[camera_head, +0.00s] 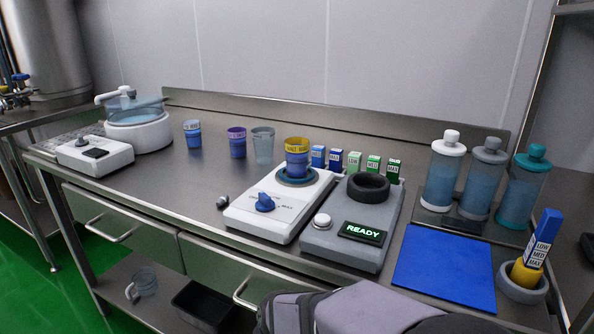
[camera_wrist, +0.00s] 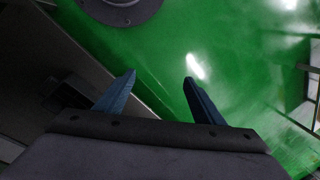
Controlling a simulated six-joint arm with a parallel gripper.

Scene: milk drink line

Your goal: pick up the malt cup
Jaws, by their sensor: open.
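The malt cup (camera_head: 297,160) is blue with a yellow band, and the band's small print seems to read "MALT". It stands upright on the round blue plate (camera_head: 310,179) of a white device with a blue knob (camera_head: 265,203). My gripper (camera_wrist: 159,77) is open and empty in the wrist view. Its two blue fingers are apart above the green floor, and the cup is not in that view. In the head view only grey parts of my arm show at the bottom edge, well in front of the cup and lower; the fingers are not visible there.
A grey device (camera_head: 323,240) reading "READY", with a black ring, stands right of the white one. Several small labelled blocks (camera_head: 336,160) are close behind the cup. Other cups (camera_head: 237,143) stand left. Tall canisters (camera_head: 443,175) and a blue mat (camera_head: 443,265) are right.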

